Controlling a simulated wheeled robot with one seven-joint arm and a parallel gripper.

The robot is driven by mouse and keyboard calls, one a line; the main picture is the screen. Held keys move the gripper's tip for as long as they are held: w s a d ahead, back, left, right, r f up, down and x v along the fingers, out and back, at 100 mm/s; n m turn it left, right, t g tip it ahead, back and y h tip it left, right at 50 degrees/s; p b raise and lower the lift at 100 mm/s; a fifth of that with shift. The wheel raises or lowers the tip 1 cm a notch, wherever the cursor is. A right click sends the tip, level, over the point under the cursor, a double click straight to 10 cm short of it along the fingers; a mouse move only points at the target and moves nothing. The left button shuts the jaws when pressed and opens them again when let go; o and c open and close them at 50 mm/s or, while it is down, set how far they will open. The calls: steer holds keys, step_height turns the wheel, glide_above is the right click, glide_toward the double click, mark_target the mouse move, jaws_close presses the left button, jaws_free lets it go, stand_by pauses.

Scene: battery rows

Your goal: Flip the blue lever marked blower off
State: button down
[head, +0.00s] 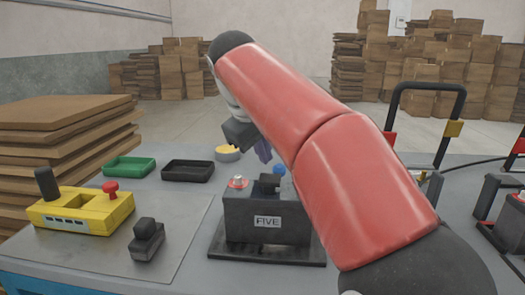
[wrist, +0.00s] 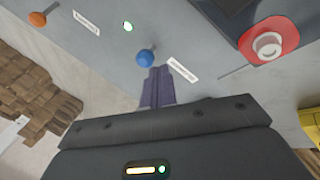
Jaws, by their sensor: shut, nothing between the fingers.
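The blue lever shows its round knob in the head view (head: 279,170), behind the dark box marked FIVE. In the wrist view the blue knob (wrist: 145,57) sits just beyond my fingertips, on a grey panel beside a white label (wrist: 182,69) too blurred to read. My gripper (head: 263,152) has purple fingers and hangs above and behind the box, close to the knob. In the wrist view my gripper (wrist: 157,72) is shut and empty. I cannot tell whether the fingertips touch the knob. The lever's stem is mostly hidden.
The box marked FIVE (head: 267,223) with a red button (head: 238,183) stands in front. A yellow control box (head: 82,211), a green tray (head: 130,167) and a black tray (head: 188,170) are left.

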steer(key=b+x, duration=0.1)
steer(key=x, duration=0.5)
steer(key=shift+d, duration=0.1)
